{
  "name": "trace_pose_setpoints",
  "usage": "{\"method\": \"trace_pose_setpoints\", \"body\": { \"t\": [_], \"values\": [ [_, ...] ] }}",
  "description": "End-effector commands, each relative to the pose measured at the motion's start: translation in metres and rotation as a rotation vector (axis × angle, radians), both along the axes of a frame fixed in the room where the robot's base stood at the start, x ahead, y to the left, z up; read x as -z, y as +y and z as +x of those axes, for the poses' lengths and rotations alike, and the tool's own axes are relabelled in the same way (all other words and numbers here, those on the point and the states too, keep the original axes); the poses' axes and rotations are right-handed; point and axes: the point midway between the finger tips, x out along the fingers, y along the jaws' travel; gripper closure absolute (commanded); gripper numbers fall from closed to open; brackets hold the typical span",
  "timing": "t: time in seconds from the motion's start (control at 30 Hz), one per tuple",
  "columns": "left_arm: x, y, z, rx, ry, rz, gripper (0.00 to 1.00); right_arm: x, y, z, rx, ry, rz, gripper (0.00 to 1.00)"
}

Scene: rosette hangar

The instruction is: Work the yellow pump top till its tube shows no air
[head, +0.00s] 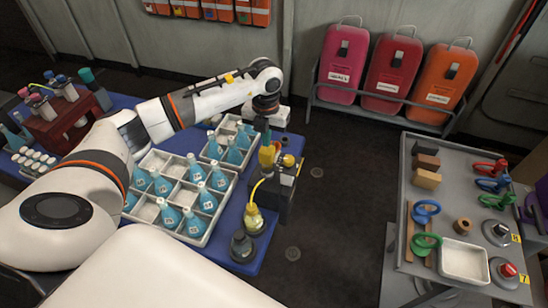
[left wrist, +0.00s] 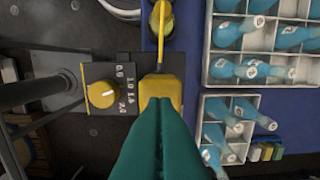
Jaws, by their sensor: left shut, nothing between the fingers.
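The yellow pump top (head: 267,157) stands on a dark block at the right edge of the blue table. In the left wrist view the pump top (left wrist: 161,86) shows just beyond my fingertips. A yellow tube (head: 256,189) curves from it to a yellow-topped bottle (head: 254,220); the tube also shows in the left wrist view (left wrist: 161,45). Whether it holds air is too small to tell. My left gripper (head: 265,142) points down over the pump top, its teal fingers (left wrist: 161,103) together and empty. I cannot tell whether they touch it. My right gripper is not in view.
A yellow dial (left wrist: 102,94) with a number scale sits beside the pump. White trays (head: 228,186) of blue bottles fill the table to the left. A dark round pot (head: 243,247) stands at its near corner. A grey cart (head: 392,250) with tools stands right, across open floor.

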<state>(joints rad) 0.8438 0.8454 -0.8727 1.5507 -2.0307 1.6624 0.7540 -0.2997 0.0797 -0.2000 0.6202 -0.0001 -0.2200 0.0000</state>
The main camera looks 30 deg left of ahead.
Motion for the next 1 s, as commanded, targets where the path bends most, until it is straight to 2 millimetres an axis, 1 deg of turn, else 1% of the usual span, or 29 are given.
{"method": "trace_pose_setpoints", "body": {
  "t": [0.03,0.2,0.9,1.0],
  "values": [
    [-0.007,0.0,0.0,0.0,-0.001,0.0,1.0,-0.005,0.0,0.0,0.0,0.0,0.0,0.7],
    [-0.019,0.0,0.0,0.0,-0.001,0.0,1.0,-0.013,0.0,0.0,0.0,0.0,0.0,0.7],
    [-0.068,0.0,0.0,0.0,-0.002,0.0,1.0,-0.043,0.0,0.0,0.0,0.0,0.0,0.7],
    [-0.07,0.0,0.0,0.0,-0.001,0.0,1.0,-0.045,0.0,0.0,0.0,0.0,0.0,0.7]
  ]
}}
